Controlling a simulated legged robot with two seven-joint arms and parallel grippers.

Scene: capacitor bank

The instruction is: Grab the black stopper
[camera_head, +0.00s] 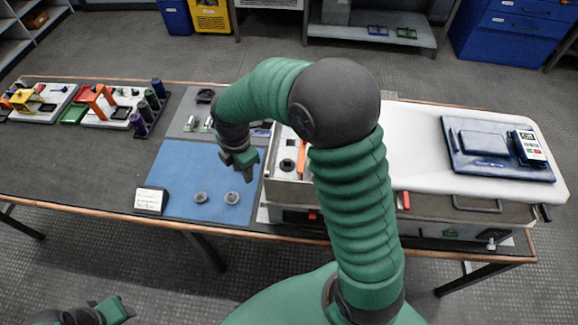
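My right arm reaches over the bench, and my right gripper (242,167) hangs above the upper right of the blue mat (170,173). It appears empty; how far its fingers are apart is unclear. A small round black piece (287,165) sits in the open end of the white case, right of that gripper. A black round piece (205,96) lies on the grey mat farther back. I cannot tell which of these is the black stopper. Two dark grey discs (201,197) (232,198) lie on the blue mat. My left gripper (112,310) is at the bottom left, away from the bench.
The white case (415,140) with a dark blue panel fills the bench's right side. A small label block (151,200) stands at the blue mat's left edge. Trays with coloured parts and dark cylinders (138,124) stand at the back left. The bench's front left is clear.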

